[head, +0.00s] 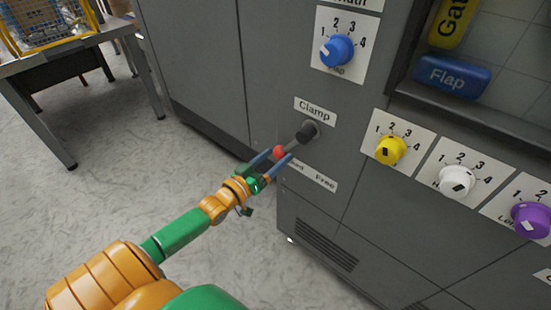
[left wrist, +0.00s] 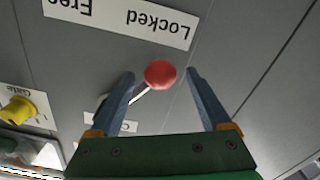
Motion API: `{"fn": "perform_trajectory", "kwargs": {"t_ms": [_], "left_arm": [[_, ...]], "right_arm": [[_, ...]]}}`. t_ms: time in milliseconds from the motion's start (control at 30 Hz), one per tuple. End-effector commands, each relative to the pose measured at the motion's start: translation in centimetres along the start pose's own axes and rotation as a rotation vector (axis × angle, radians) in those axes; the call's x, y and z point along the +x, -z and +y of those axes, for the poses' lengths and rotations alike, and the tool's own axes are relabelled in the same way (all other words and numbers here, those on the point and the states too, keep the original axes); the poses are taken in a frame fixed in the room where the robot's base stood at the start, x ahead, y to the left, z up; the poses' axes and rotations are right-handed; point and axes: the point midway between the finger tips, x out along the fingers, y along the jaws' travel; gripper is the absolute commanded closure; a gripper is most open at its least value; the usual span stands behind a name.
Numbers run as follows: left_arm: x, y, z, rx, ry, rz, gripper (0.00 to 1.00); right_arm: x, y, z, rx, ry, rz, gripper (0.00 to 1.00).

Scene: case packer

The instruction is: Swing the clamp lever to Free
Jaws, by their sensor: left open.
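The clamp lever (head: 293,144) sticks out from a dark round hub (head: 308,130) under the "Clamp" sign (head: 315,110) and slants down and left. Its red ball knob (head: 278,151) is at the Locked side of the label strip (head: 308,176). The "Free" word is at the strip's right end. My left gripper (head: 279,155) is open, its two blue fingers on either side of the knob. In the left wrist view the red knob (left wrist: 160,74) sits between the fingertips, with a gap visible on both sides. My right gripper is not in view.
A blue dial (head: 337,50) is above the lever. Yellow (head: 390,150), white (head: 457,181) and purple (head: 530,219) dials are to the right. A recess holds a blue Flap block (head: 452,77). A table (head: 60,60) stands at the left, with clear floor before it.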

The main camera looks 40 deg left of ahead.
Motion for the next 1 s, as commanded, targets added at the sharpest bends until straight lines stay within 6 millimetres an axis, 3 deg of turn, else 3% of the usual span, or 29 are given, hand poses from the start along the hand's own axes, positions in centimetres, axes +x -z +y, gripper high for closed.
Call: {"fn": "perform_trajectory", "kwargs": {"t_ms": [267, 600, 1000], "left_arm": [[0.32, -0.01, -0.01, 0.0, 0.001, -0.001, 0.19], [0.3, 0.0, -0.02, 0.0, 0.001, -0.001, 1.0], [0.32, -0.14, 0.19, -0.029, 0.001, 0.002, 1.0]], "right_arm": [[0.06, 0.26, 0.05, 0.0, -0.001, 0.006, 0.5], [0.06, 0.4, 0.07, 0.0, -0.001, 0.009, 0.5], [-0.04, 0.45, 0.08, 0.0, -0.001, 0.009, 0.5]]}}
